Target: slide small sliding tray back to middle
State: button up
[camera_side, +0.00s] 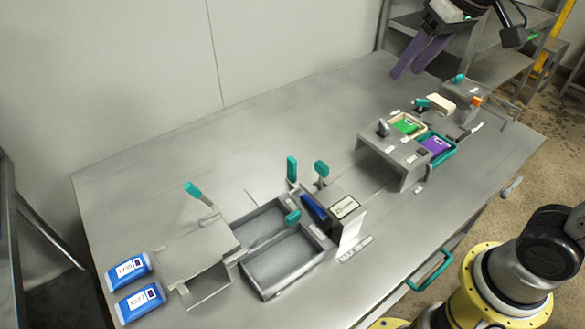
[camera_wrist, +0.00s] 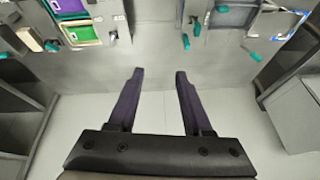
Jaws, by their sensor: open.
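My gripper (camera_side: 406,73) is high over the back right of the table, its two purple fingers apart and empty. It also shows open in the wrist view (camera_wrist: 160,71), with only bare table between the fingers. The small station is at the right of the table: a cream tray (camera_side: 421,137) with a green pack (camera_side: 407,126) and a teal tray (camera_side: 453,150) with a purple pack (camera_side: 436,146) sit beside a grey housing (camera_side: 396,155). The purple pack (camera_wrist: 68,5) and green pack (camera_wrist: 84,32) show at the wrist view's upper left. My gripper touches none of these.
A larger station with grey trays (camera_side: 283,293), teal handles and a grey cover (camera_side: 190,250) stands at the left front. Two blue-white packs (camera_side: 138,302) lie at the far left. A second grey block (camera_side: 462,88) is at the right. The back of the table (camera_side: 250,130) is clear.

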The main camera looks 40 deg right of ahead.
jog(key=w+a+f+g, duration=0.1)
jog(key=w+a+f, duration=0.25)
jog(key=w, duration=0.65)
jog(key=n+g, duration=0.1)
jog(key=g, duration=0.3)
send_over(292, 168)
jog(key=w, duration=0.1)
jog(key=f, duration=1.6)
jog(key=shift+d, duration=0.35)
notch_tip(292, 168, down, 13)
jog(key=shift+f, duration=0.1)
grip_shut()
